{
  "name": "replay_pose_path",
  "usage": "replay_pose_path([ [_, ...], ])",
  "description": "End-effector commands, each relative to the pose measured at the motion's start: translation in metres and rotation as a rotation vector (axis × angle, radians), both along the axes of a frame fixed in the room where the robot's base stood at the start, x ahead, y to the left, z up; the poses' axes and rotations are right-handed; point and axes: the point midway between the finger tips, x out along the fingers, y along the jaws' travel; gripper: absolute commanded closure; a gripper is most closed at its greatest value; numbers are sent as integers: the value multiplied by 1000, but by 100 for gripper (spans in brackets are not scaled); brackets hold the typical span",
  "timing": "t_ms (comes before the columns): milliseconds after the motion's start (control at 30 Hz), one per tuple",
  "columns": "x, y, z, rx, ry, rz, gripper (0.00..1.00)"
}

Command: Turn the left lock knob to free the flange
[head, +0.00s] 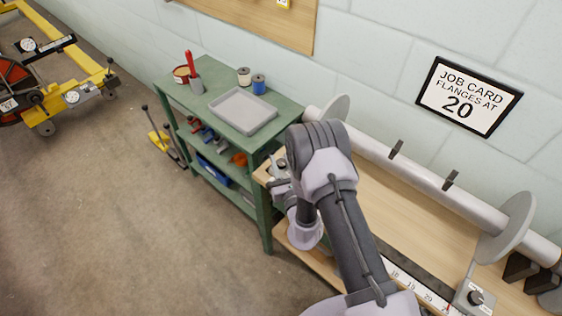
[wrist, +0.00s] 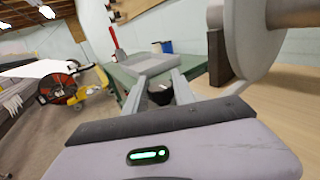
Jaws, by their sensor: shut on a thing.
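The left lock knob (wrist: 160,96) is a small black knob between the two grey fingers of my gripper (wrist: 157,84) in the wrist view. My gripper is shut on it. In the head view my arm hides most of the gripper and knob at the left end of the wooden bench. The left flange (head: 336,108) is a pale grey disc on the long grey beam (head: 375,151), partly behind my arm. It also shows large at the upper right of the wrist view (wrist: 247,40). I cannot tell how far the knob is turned.
The right flange (head: 508,226) and a second black knob (head: 476,297) are at the right, beside a numbered scale (head: 410,282). A job card (head: 467,96) reads flanges at 20. A green cart (head: 192,98) with a grey tray (head: 242,111) stands left. The floor beyond is mostly clear.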

Motion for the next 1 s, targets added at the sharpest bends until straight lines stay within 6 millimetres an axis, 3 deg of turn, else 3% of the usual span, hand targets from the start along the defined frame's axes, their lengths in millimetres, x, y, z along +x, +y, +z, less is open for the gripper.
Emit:
replay_pose_path([
  [267, 1, -2, -1, 0, -2, 107, 100],
  [1000, 0, 1, -1, -3, -4, 668, 100],
])
